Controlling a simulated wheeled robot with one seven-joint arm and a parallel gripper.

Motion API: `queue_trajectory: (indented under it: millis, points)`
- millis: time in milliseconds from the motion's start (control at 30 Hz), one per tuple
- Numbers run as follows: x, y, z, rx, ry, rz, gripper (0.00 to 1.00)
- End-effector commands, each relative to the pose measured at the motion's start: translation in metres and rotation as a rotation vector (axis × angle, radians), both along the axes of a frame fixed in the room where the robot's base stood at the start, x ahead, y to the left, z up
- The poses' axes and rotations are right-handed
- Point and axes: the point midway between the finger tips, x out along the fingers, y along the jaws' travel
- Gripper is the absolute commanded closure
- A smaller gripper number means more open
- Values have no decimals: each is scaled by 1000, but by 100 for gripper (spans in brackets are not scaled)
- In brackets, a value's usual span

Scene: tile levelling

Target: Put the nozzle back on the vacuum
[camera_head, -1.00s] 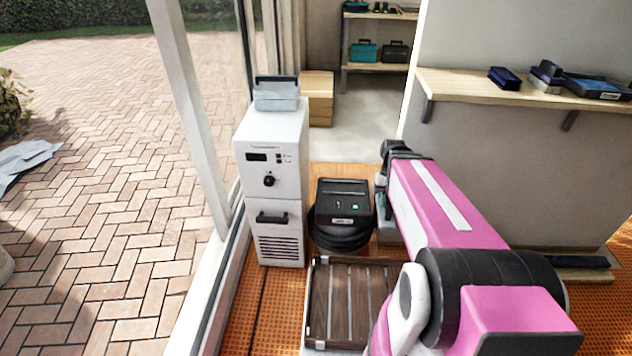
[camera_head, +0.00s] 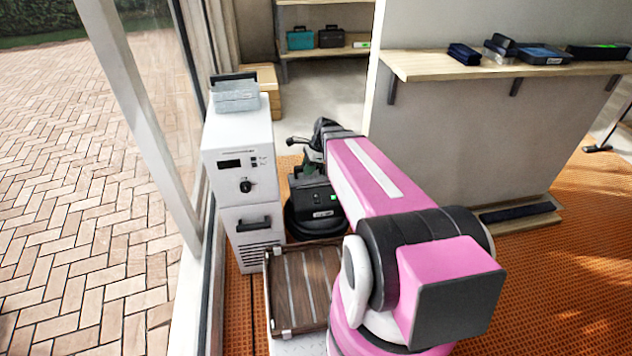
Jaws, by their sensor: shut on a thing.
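The vacuum (camera_head: 317,203) appears to be the dark, round-based machine with a boxy top and a small green mark, on the orange floor right of the white cabinet. My gripper (camera_head: 313,140) is at the far end of my pink arm, behind and above the vacuum's top in the picture. It is shut on a dark thing (camera_head: 296,141) that sticks out to the left. This is too small and too covered by my arm to tell for sure that it is the nozzle. I cannot tell whether it touches the vacuum.
The white cabinet (camera_head: 236,165) with a grey box (camera_head: 236,95) on top stands close on the left, beside the glass door. A slatted wooden crate (camera_head: 303,283) is in front of the vacuum. A wall shelf (camera_head: 430,68) juts out at right. Orange floor (camera_head: 560,260) is open at right.

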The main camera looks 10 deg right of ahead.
Motion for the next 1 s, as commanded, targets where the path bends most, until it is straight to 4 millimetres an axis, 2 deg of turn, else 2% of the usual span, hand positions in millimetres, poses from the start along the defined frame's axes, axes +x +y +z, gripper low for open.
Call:
queue_trajectory:
  millis: [133,333,800,1000]
  points:
    - [7,2,0,0,1,-79,96]
    - [25,-6,-11,0,2,-93,96]
    - [104,-46,-64,0,2,-90,96]
    - [112,-52,-73,-1,2,-89,96]
